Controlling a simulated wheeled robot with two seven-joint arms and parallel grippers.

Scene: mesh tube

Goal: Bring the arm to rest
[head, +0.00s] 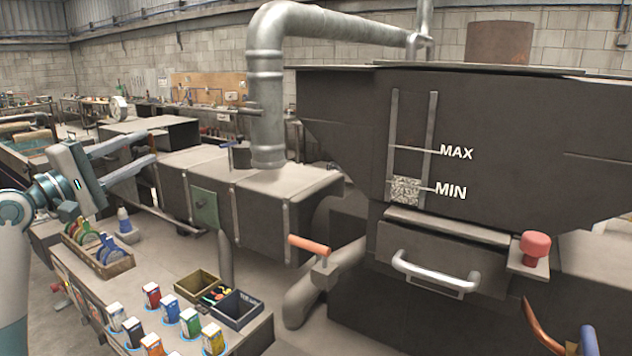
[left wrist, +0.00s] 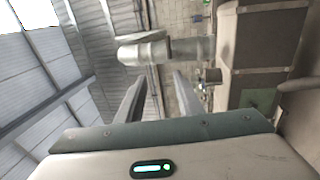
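My left gripper (head: 152,147) is at the left of the head view, raised above the bench with the small boxes. Its two fingers point right and stand apart with nothing between them. In the left wrist view the same fingers (left wrist: 160,86) are spread, with empty air between them and the wall and a pipe behind. My right gripper is in neither view.
A bench (head: 65,263) below my left gripper holds a wooden tray (head: 99,260), several small boxes (head: 170,308) and a dark bin (head: 237,309). A big dark machine (head: 470,130) with a handle (head: 435,276) and red knob (head: 536,244) fills the right. A metal pipe (head: 266,100) rises mid-view.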

